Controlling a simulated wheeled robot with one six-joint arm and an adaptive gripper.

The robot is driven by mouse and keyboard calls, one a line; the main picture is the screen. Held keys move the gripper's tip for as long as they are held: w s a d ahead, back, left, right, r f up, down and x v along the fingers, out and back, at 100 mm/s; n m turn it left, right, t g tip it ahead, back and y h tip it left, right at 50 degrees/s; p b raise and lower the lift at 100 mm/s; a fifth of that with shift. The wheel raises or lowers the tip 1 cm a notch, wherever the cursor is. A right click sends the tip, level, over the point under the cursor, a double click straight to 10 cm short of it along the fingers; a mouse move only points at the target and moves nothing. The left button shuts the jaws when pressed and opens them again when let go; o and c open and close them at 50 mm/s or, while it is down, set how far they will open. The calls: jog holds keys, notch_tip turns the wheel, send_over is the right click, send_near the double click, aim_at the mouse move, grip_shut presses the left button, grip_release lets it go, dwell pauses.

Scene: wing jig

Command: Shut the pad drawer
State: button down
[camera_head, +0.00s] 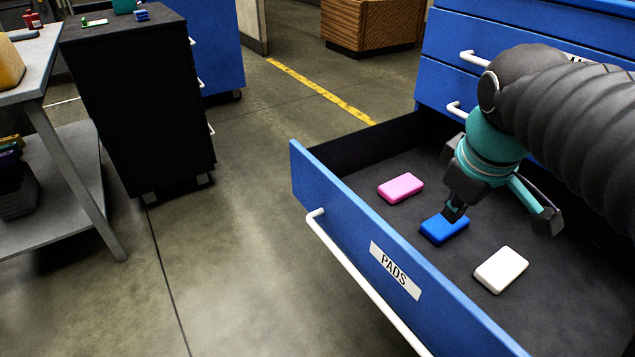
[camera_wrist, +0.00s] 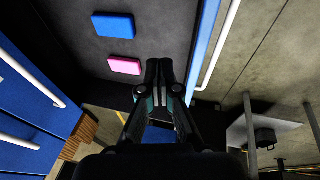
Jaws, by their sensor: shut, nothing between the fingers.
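The pad drawer (camera_head: 345,235) is pulled well out of the blue cabinet. Its blue front carries a "PADS" label (camera_head: 395,270) and a long white handle (camera_head: 345,258). A pink pad (camera_head: 400,187), a blue pad (camera_head: 444,228) and a white pad (camera_head: 501,269) lie apart on its dark floor. My gripper (camera_head: 453,213) is shut and empty over the open drawer, overlapping the blue pad in the head view. In the wrist view, the closed fingertips (camera_wrist: 159,68) lie between the pink pad (camera_wrist: 124,65) and the drawer front (camera_wrist: 205,40). The exact height is unclear.
The blue cabinet (camera_head: 435,75) with other white-handled drawers stands behind the open one. A black cabinet (camera_head: 140,100) and a grey workbench (camera_head: 50,150) stand at the left. The concrete floor (camera_head: 235,200) in front of the drawer is clear.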

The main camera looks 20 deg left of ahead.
jog(key=w+a+r+n+g+b, duration=0.1)
jog(key=w+a+n, duration=0.25)
jog(key=a, duration=0.25)
jog(key=w+a+r+n, duration=0.1)
jog(key=w+a+n, duration=0.1)
jog(key=a+n, duration=0.3)
jog(key=n+h+b, duration=0.1)
jog(key=n+h, duration=0.1)
jog(key=n, duration=0.7)
send_near(322, 179)
jog(key=s+a+r, duration=0.2)
jog(key=s+r, duration=0.1)
jog(key=s, duration=0.3)
jog(key=shift+g, duration=0.3)
jog(key=shift+w+d+f+b, duration=0.3)
jog(key=shift+w+d+f, duration=0.5)
jog(key=shift+f, duration=0.85)
jog(key=shift+w+d+f+b, duration=0.35)
jog(key=shift+w+d+f, duration=0.45)
jog(key=shift+f, duration=0.85)
jog(key=shift+w+d+f+b, duration=0.3)
jog(key=shift+w+d+f, duration=0.45)
jog(key=shift+f, duration=0.9)
jog(key=shift+w+a, duration=0.1)
jog(key=shift+w, duration=0.05)
